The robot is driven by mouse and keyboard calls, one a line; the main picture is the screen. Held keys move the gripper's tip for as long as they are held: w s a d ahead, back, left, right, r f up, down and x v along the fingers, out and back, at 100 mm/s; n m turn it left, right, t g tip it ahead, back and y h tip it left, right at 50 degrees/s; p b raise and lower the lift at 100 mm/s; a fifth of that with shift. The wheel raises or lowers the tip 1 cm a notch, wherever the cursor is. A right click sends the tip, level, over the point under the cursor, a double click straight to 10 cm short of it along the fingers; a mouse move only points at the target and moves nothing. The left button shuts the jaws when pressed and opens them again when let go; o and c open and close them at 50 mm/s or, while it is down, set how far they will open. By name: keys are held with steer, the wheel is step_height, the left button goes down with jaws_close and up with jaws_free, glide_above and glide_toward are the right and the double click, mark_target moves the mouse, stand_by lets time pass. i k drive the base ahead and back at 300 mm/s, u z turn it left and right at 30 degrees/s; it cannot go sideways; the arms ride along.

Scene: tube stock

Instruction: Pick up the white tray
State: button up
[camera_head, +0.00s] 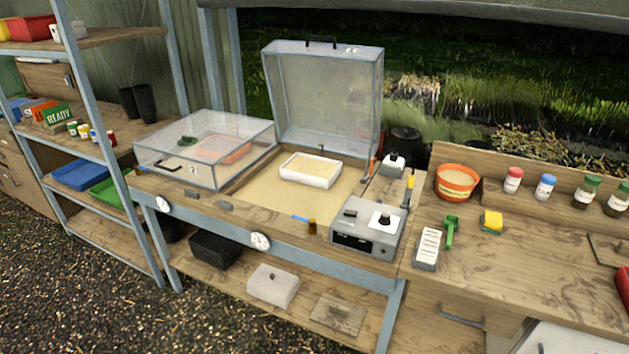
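The white tray (297,179) is a shallow rectangular tray with a tan, sand-like fill. It sits on the sandy bed (260,199) in the right half of the wooden bench, below a clear lid (323,97) that stands raised behind it. Nothing covers the tray from above in this view. My gripper is not in view.
A closed clear cover (205,148) over an orange tray adjoins on the left. A grey control box (367,228) stands at the bench's front right. A blue-handled tool (301,218) lies on the front edge. An orange pot (457,182) stands further right.

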mark_target(320, 172)
steer(key=k, duration=0.25)
steer(key=u, duration=0.3)
steer(key=i, duration=0.45)
steer(key=u, duration=0.65)
steer(key=i, duration=0.6)
steer(key=u, duration=0.65)
steer(key=i, duration=2.45)
steer(key=z, duration=0.2)
